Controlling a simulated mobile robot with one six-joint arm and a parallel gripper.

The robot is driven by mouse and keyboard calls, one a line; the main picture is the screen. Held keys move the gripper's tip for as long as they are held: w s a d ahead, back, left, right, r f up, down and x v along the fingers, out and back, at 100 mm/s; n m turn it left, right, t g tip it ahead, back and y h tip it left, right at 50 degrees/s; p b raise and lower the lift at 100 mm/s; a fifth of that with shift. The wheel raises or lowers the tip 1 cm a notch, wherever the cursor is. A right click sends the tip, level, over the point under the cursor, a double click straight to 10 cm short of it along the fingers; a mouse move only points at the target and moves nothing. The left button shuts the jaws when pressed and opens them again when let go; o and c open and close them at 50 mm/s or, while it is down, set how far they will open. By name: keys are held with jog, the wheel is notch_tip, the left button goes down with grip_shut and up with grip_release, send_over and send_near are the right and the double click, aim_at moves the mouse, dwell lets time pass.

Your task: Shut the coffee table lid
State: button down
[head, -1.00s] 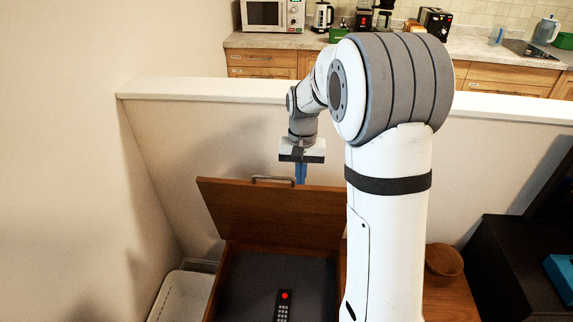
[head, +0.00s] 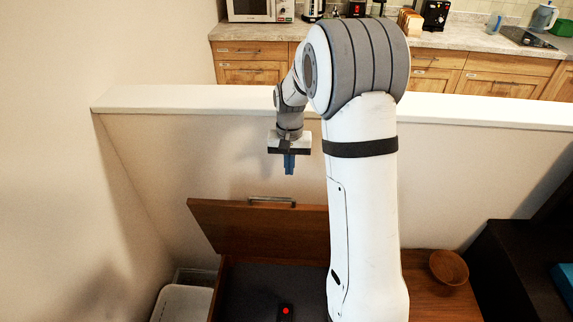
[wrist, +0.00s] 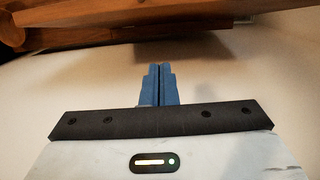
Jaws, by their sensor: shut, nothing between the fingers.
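The coffee table lid (head: 258,232) is a brown wooden panel standing raised and tilted back, with a metal bar handle (head: 270,200) on its top edge. Below it the open compartment (head: 252,292) has a dark floor and holds a black remote with a red button (head: 286,311). My gripper (head: 289,170) is shut and empty, pointing down above the lid's top edge, apart from it. In the wrist view its blue fingers (wrist: 158,72) are together, and brown wood, likely the lid (wrist: 120,38), crosses the top of the picture.
A low white-topped wall (head: 180,97) runs behind the table. A white bin (head: 183,302) stands left of it. A wooden bowl (head: 448,267) sits on the tabletop (head: 430,300) at right. Dark furniture (head: 500,260) stands far right.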

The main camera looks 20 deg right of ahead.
jog(key=s+a+f+p, duration=0.1)
jog(key=s+f, duration=0.3)
jog(key=f, duration=0.3)
jog(key=shift+a+f, duration=0.2)
jog(key=shift+a, duration=0.05)
jog(key=shift+s, duration=0.1)
